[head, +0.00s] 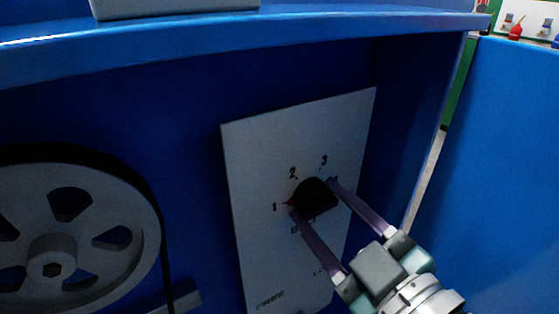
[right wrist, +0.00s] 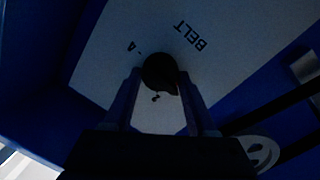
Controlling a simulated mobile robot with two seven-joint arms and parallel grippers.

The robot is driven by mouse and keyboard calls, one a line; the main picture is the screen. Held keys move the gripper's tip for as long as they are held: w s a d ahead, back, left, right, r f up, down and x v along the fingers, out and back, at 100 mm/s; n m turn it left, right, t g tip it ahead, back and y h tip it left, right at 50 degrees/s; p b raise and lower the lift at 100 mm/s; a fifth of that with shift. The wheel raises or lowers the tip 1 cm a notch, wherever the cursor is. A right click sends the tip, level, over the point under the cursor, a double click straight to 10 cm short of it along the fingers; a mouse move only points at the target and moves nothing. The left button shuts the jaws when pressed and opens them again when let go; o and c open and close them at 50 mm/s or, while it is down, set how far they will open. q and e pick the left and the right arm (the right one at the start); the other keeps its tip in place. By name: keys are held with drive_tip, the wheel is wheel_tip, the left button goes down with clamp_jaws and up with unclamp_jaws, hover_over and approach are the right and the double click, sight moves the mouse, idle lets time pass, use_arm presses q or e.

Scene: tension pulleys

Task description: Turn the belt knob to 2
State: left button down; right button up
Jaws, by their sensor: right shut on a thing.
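The black belt knob (head: 318,203) sits on a pale panel (head: 250,150) with the numbers 1, 2 and 3 around it. Its small red pointer is at the knob's left side, close to the 1. My right gripper (head: 313,198) has one finger on each side of the knob and is shut on it. In the right wrist view the knob (right wrist: 159,70) is between the two dark fingertips, with "BELT" and a 4 printed nearby. A number below the knob there is partly hidden. My left gripper is not in view.
A grey spoked pulley (head: 140,225) with a dark belt is at the left. The panel is inside a blue cabinet, with a blue top edge (head: 300,37) above and a blue side panel (head: 500,150) at the right. "FREE" is printed low on the panel.

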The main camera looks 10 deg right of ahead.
drive_tip(key=shift+c, duration=1.4)
drive_tip(key=shift+r+m+p, duration=0.15)
drive_tip(key=shift+m+p, duration=0.75)
drive_tip(key=shift+m, duration=0.3)
drive_tip(key=m+p, duration=0.1)
drive_tip(key=m, duration=0.1)
drive_tip(key=shift+m+g, duration=0.3)
drive_tip(key=m+p, duration=0.1)
drive_tip(key=m, duration=0.2)
drive_tip(key=shift+d, duration=0.1)
drive_tip(key=shift+m+g+y+p, duration=0.3)
drive_tip(key=shift+m+p, duration=0.1)
drive_tip(key=shift+m, duration=1.2)
